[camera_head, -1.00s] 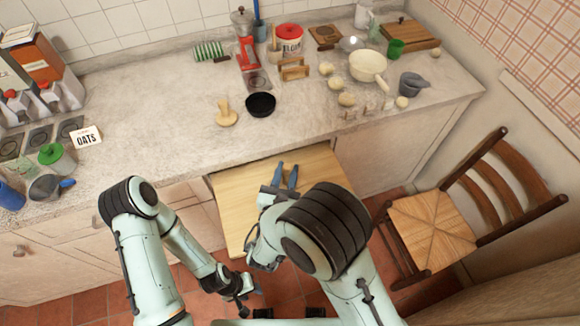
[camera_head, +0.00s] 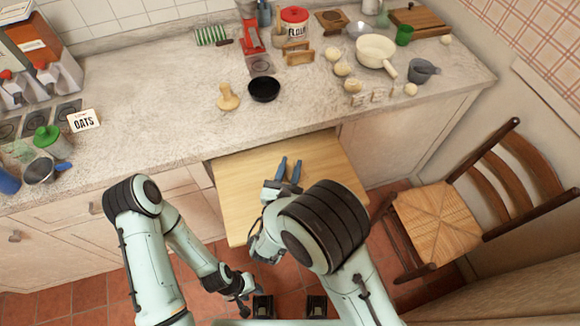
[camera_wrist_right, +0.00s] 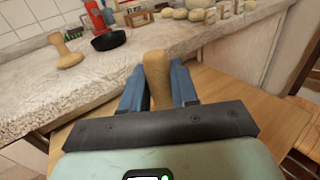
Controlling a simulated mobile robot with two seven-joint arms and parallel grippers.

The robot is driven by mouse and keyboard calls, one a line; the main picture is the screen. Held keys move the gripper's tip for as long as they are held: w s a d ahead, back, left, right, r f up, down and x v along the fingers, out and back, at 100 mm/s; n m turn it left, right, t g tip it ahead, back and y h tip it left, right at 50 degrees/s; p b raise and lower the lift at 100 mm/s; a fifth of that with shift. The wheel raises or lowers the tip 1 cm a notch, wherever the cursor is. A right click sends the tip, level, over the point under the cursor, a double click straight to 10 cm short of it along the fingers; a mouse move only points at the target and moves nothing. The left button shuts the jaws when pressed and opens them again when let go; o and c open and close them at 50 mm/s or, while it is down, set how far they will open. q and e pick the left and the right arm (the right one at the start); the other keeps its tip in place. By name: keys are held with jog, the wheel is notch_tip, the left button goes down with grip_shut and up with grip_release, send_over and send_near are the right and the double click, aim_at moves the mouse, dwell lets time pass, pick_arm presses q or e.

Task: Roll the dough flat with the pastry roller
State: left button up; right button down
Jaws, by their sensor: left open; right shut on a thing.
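My right gripper (camera_head: 288,171) is over the pull-out wooden board (camera_head: 235,190), its blue fingers pointing toward the counter. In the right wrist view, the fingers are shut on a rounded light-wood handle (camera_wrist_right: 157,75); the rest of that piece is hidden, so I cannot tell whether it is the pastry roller. My left gripper (camera_head: 243,293) is open and low, in front of the board. Several pale, dough-like balls (camera_head: 341,69) lie at the back right of the counter. No flattened dough shows on the visible part of the board.
A wooden stamp-like tool (camera_head: 228,97) and a black bowl (camera_head: 264,89) stand on the counter (camera_head: 150,95) behind the board. A cream pan (camera_head: 374,50) and flour tin (camera_head: 294,22) stand farther back. A chair (camera_head: 437,218) is at the right. The counter's middle left is clear.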

jog(key=shift+f+b, duration=0.3)
jog(key=shift+f, duration=0.15)
